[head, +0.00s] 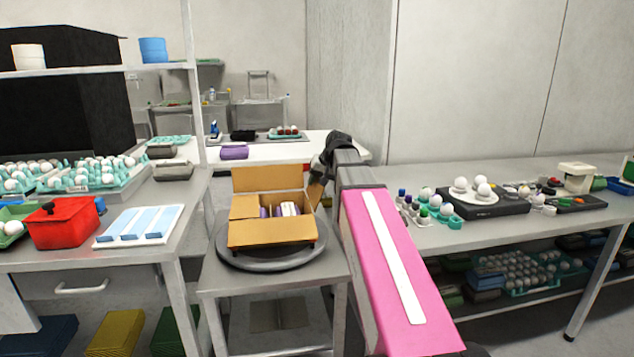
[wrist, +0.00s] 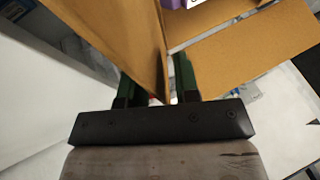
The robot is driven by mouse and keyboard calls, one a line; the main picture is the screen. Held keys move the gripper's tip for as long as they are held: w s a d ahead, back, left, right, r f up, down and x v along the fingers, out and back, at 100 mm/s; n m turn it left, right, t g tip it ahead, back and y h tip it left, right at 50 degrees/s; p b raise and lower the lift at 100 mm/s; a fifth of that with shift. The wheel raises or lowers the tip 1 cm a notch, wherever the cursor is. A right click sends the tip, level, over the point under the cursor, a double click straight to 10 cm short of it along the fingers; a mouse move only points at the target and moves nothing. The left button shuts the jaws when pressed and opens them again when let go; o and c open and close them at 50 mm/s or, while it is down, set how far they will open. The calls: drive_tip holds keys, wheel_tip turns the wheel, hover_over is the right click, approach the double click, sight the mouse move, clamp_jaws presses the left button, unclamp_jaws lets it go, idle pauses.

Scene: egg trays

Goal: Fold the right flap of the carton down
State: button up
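The open carton (head: 272,233) sits on a dark round turntable (head: 228,256), with purple and white items inside. Its back flap (head: 268,178) stands up and its left flap (head: 243,207) lies low at the left. The right flap (head: 316,191) stands out at the right side, partly hidden by my arm. In the wrist view, a cardboard flap (wrist: 118,35), apparently the right one, passes between the green fingers of my gripper (wrist: 157,78). The fingers are apart, with a gap showing beside the flap. In the head view my arm hides the fingertips.
In the wrist view another carton flap (wrist: 245,48) spreads out at the right. The turntable stands on a small grey table (head: 222,285). A bench with a red bin (head: 62,228) is at the left. A bench with a black scale (head: 488,206) and eggs is at the right.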

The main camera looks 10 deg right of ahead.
clamp_jaws()
drive_tip(key=shift+a, duration=0.1)
drive_tip(key=a+h, duration=0.1)
drive_tip(key=h, duration=0.1)
drive_tip(key=a+h, duration=0.1)
drive_tip(key=shift+a+r+n+h, duration=0.3)
drive_tip(key=shift+a+n+h, duration=0.05)
drive_tip(key=shift+n+h, duration=0.05)
drive_tip(key=a+h, duration=0.1)
drive_tip(key=h, duration=0.1)
drive_tip(key=a+f+n+h, duration=0.1)
drive_tip(key=a+h, duration=0.1)
drive_tip(key=h, duration=0.1)
drive_tip(key=a+h, duration=0.2)
drive_tip(key=shift+a+f+n+h, duration=0.1)
drive_tip(key=shift+f+n+h, duration=0.2)
drive_tip(key=shift+f+n, duration=0.1)
drive_tip(key=h, duration=0.1)
drive_tip(key=a+f+h, duration=0.1)
drive_tip(key=shift+a+f+n+t+h, duration=0.1)
drive_tip(key=shift+n+t+h, duration=0.2)
drive_tip(key=shift+a+f+n+t+h, duration=0.15)
drive_tip(key=shift+a+f+h, duration=0.2)
drive_tip(key=shift+h, duration=0.3)
drive_tip(key=shift+a+f+n+t+h, duration=0.1)
drive_tip(key=shift+f+n+t+h, duration=0.05)
drive_tip(key=shift+f+h, duration=0.4)
drive_tip(key=shift+r, duration=0.1)
